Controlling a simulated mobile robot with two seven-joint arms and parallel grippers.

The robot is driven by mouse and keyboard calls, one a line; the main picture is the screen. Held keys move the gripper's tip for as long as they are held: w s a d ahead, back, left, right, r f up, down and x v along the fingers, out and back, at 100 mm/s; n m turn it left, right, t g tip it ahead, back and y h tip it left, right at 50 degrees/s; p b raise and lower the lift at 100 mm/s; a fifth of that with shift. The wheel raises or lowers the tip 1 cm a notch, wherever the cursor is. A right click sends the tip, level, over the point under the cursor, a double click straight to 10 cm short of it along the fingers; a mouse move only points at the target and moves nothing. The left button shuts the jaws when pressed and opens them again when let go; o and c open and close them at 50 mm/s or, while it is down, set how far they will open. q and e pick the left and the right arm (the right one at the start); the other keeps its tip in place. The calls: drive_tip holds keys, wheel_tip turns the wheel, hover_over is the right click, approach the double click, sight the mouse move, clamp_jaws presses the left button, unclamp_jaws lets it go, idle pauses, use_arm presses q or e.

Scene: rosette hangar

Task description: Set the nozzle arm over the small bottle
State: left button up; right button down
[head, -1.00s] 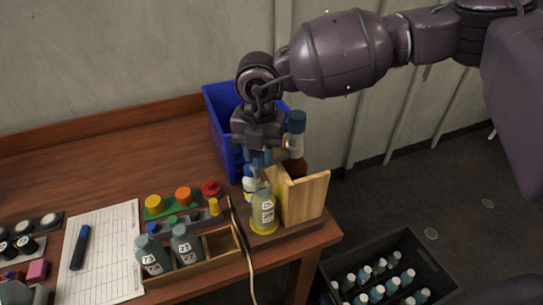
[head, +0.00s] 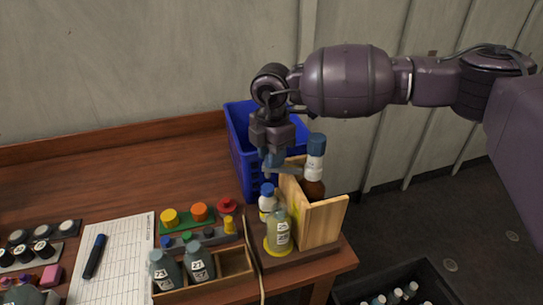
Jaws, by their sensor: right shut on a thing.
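A small grey-green bottle (head: 281,236) with a white label stands upright on a yellow ring at the front of a wooden stand (head: 322,223). My right gripper (head: 273,160) comes down from above, behind and above this bottle. It is shut on a thin grey bar, which looks like the nozzle arm (head: 291,170) and reaches right toward the top of the upright board. The bar's far end is partly hidden. A small white bottle (head: 267,204) with a blue cap stands behind the grey-green one, below the gripper. My left gripper is not in view.
A brown bottle (head: 315,175) with a blue cap stands behind the board. A blue crate (head: 240,150) is behind the gripper. A wooden tray (head: 235,262) with two bottles, coloured knobs (head: 200,212), a sheet (head: 118,255) and a black crate (head: 425,275) are nearby.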

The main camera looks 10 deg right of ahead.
drive_tip(key=shift+w, duration=0.1)
idle(0.4)
drive_tip(key=c, duration=0.8)
unclamp_jaws()
drive_tip(key=shift+r, duration=0.1)
drive_tip(key=shift+r, duration=0.25)
wheel_tip(320, 180, up, 10)
